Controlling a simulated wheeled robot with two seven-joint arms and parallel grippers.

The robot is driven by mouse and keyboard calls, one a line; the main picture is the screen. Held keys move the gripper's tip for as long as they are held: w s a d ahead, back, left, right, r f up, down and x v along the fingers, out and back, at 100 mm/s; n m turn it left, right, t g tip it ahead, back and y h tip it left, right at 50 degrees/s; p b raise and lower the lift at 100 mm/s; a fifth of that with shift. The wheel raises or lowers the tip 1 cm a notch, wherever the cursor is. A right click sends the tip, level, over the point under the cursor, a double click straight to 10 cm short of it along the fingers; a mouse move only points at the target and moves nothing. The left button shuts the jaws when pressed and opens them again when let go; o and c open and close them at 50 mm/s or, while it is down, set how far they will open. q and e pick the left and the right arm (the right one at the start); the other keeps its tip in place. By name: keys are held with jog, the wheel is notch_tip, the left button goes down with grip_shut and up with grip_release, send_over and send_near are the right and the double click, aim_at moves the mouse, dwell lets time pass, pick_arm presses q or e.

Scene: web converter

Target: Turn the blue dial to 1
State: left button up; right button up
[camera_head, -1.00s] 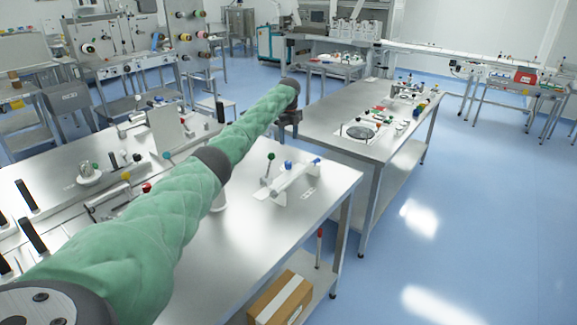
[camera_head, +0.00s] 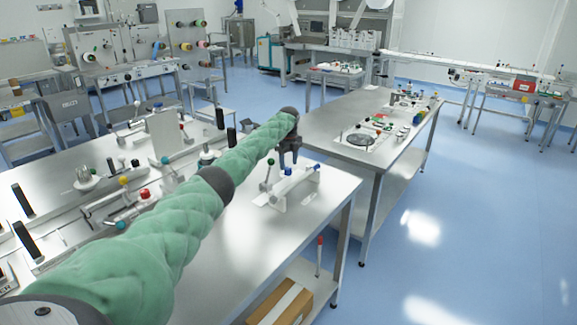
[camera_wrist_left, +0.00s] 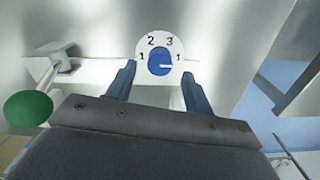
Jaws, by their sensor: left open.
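The blue dial (camera_wrist_left: 160,63) sits on a white round plate (camera_wrist_left: 174,45) marked with numbers, in the left wrist view. I read 1 at left, 2 and 3 on top, and what looks like another 1 at right. The dial's white mark points right, toward that right-hand number. My right gripper is not in view.
A green ball knob (camera_wrist_left: 28,109) stands left of the dial. The near table (camera_head: 235,245) holds levers and fixtures on its left. Its front right is clear. Another metal table (camera_head: 325,125) with parts stands behind.

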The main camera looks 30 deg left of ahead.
aim_at(288, 171)
pick_arm(q)
jog(key=shift+f+p, duration=0.3)
jog(key=shift+f, duration=1.1)
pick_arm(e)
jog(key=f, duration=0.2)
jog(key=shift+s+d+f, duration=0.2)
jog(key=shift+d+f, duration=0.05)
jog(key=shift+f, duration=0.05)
pick_arm(q)
jog(key=c, duration=1)
jog(key=shift+o, duration=0.2)
